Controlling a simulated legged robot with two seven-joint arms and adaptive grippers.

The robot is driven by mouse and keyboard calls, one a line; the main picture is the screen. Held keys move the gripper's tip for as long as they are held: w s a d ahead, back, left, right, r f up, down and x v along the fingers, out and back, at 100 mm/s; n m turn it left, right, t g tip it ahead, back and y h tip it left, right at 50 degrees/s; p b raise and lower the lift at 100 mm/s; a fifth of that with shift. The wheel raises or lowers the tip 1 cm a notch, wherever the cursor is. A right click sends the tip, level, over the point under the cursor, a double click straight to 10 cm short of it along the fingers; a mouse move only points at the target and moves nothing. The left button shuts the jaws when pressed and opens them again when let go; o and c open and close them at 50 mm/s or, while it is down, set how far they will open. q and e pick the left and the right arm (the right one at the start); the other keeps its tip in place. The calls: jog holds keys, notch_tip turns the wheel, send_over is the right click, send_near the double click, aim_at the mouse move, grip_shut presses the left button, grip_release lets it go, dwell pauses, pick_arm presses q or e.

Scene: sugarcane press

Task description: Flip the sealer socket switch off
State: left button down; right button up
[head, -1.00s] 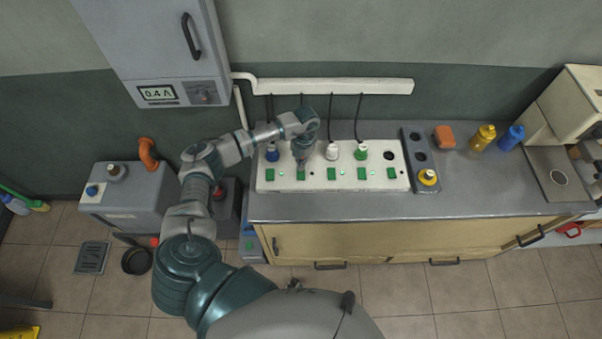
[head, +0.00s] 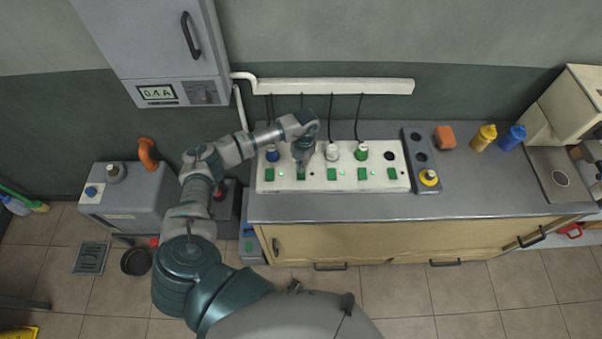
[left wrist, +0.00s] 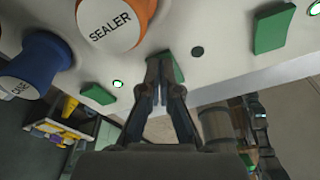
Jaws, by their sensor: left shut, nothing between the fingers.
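The white socket strip (head: 400,185) lies on the grey counter with a row of green switches. The sealer plug (left wrist: 112,22), orange with a white top reading SEALER, is in the left wrist view; my gripper hides it in the head view. The green sealer switch (left wrist: 166,68) is just beyond my fingertips and partly covered by them. The indicator (left wrist: 197,52) beside it is dark; the neighbouring indicators glow green. My left gripper (head: 304,163) is shut and empty over this switch; it also shows in the left wrist view (left wrist: 160,72). Contact cannot be told. My right gripper is out of view.
A blue plug (head: 272,153) stands left of the gripper, a white plug (head: 332,151) and a green plug (head: 361,151) right. A wall cabinet's display (head: 158,93) reads 0.4 A.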

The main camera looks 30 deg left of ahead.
pick_arm(q)
jog(key=shift+r+p, duration=2.45)
jog(key=shift+r, duration=1.05)
jog(key=shift+f, duration=0.1)
